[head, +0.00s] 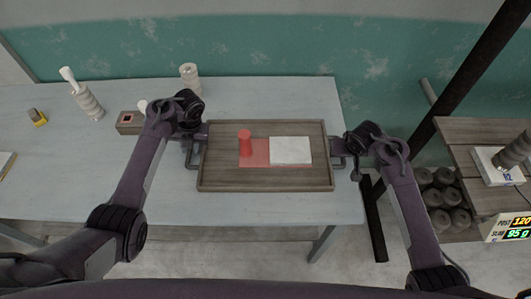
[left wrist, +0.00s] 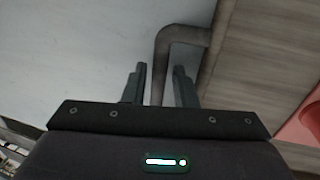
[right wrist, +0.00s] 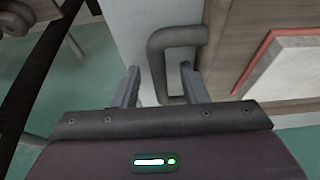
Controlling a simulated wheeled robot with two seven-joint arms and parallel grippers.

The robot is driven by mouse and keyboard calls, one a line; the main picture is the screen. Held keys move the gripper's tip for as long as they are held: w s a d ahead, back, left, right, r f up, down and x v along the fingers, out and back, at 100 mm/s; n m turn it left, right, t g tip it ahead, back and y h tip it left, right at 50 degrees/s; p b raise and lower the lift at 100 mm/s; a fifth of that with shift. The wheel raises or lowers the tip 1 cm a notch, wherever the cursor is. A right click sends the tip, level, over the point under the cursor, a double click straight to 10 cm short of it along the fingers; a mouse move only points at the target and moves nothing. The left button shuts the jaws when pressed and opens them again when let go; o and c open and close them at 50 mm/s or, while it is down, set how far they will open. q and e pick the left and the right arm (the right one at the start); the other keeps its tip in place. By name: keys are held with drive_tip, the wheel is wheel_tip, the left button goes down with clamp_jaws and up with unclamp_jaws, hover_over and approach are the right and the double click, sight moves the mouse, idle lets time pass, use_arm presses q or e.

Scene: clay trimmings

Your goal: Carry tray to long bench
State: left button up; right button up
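The brown wooden tray (head: 265,186) lies on the pale grey table (head: 90,190), near its right end. It carries a red cup-like piece (head: 245,143), a flat red sheet (head: 262,160) and a white slab (head: 290,150). My left gripper (head: 191,143) is at the tray's left handle; the left wrist view shows its fingers (left wrist: 160,85) apart on either side of the handle bar (left wrist: 165,50). My right gripper (head: 346,152) is at the right handle; its fingers (right wrist: 160,85) stand apart around the handle bar (right wrist: 160,50), with visible gaps.
A ringed post (head: 88,103), a pale cylinder (head: 190,77) and a small box (head: 130,122) stand left and behind. A dark diagonal post (head: 460,80) rises at right.

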use_arm(q)
drive_tip(key=shift+c, duration=0.3)
use_arm(e)
drive_tip(key=shift+c, duration=0.3)
use_arm(q)
drive_tip(key=c, duration=0.5)
use_arm(e)
drive_tip(key=c, duration=0.5)
clamp_jaws()
use_arm(q)
drive_tip(key=shift+r, duration=0.1)
use_arm(e)
drive_tip(key=shift+r, duration=0.15)
